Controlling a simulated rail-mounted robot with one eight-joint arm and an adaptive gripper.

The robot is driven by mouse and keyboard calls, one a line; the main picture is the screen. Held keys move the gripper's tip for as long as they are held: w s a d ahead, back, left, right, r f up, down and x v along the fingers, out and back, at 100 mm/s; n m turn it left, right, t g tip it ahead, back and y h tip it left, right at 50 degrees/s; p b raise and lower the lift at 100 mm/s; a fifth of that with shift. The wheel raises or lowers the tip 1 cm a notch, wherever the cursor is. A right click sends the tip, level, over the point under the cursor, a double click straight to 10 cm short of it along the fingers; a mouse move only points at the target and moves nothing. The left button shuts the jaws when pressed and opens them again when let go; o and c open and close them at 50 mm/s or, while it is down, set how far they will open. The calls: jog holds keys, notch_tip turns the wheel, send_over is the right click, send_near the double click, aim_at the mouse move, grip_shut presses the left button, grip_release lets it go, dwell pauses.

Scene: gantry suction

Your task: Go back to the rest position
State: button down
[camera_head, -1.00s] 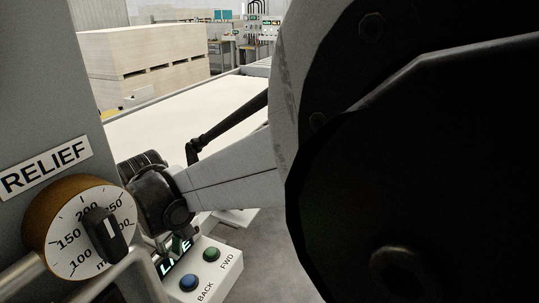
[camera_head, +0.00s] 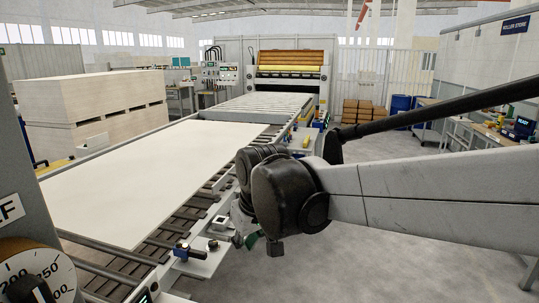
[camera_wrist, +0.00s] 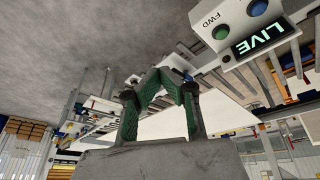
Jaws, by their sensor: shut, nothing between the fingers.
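My gripper (camera_wrist: 160,82) shows in the wrist view with its two green fingers meeting at the tips. It is shut and holds nothing. In the head view my arm reaches in from the right, and the green of my gripper (camera_head: 250,240) shows small below the dark wrist joint, beside the near edge of the roller conveyor. The gripper hangs apart from the panel, and its tips are hard to make out in the head view.
A large pale board (camera_head: 140,175) lies on the conveyor. A dial marked in numbers (camera_head: 38,277) stands at the lower left. A control box with a LIVE display (camera_wrist: 263,38) is near in the wrist view. A board stack (camera_head: 85,100) stands left. Grey floor at right is open.

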jog(key=s+d+m+t+h, duration=0.1)
jog(key=s+d+m, duration=0.2)
jog(key=s+d, duration=0.5)
jog(key=s+d+f+m+t+h+p, duration=0.1)
jog(key=s+d+m, duration=0.3)
jog(key=d, duration=1.2)
jog(key=s+t, duration=0.1)
jog(key=s, duration=0.3)
jog(key=shift+s+d+f, duration=0.2)
jog(key=shift+d+f, duration=0.05)
jog(key=shift+d, duration=0.15)
